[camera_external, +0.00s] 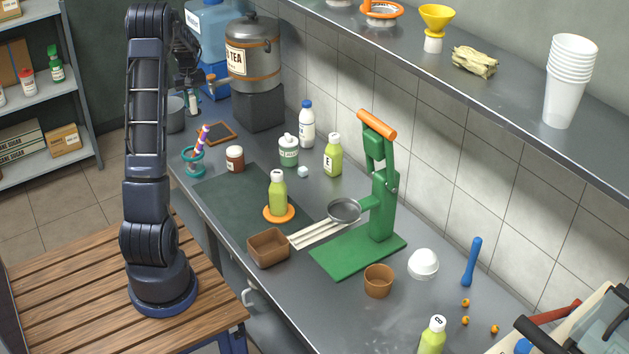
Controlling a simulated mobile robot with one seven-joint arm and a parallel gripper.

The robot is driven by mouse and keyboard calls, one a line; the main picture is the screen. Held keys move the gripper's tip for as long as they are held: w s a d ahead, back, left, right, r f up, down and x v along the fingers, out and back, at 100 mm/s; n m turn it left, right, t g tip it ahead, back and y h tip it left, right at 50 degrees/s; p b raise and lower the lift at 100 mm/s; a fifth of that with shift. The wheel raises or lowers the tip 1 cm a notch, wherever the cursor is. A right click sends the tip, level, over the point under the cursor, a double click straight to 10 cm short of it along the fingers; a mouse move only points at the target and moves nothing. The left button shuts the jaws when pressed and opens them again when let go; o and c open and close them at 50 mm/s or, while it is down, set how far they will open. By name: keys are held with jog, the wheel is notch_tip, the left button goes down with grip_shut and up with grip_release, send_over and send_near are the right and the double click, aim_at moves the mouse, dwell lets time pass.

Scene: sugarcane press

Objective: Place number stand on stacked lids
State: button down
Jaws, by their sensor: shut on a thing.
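My gripper (191,84) is at the upper left, above the far left end of the counter and in front of the blue water jug. It is shut on a small pale thing (193,93), which is too small and partly hidden to identify surely as the number stand. No other number stand can be made out. The white stacked lids (423,262) sit dome-up on the counter, right of the green press and behind the brown cup. My gripper is far from them, across the counter.
The tall green press (383,200) stands between my gripper and the lids. A brown cup (378,281) stands near the lids. A shelf (510,80) overhangs the back.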

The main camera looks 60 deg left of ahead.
jog(key=w+d+f+m, duration=0.2)
jog(key=w+d+m, duration=0.4)
jog(key=w+d, duration=0.8)
jog(key=w+d+f+m, duration=0.2)
jog(key=w+d+m, duration=0.3)
jog(key=w+d, duration=1)
jog(key=w+d+r+m, duration=0.1)
jog(key=w+d+m, duration=0.2)
jog(key=d, duration=1.2)
jog(key=w+d+r+m, duration=0.1)
jog(key=w+d+m, duration=0.25)
jog(key=d, duration=1.05)
jog(key=d+r, duration=0.3)
jog(key=d, duration=0.9)
jog(key=d+r, duration=0.4)
jog(key=d, duration=0.8)
jog(key=n, duration=0.1)
send_over(426, 253)
notch_tip(426, 253, down, 17)
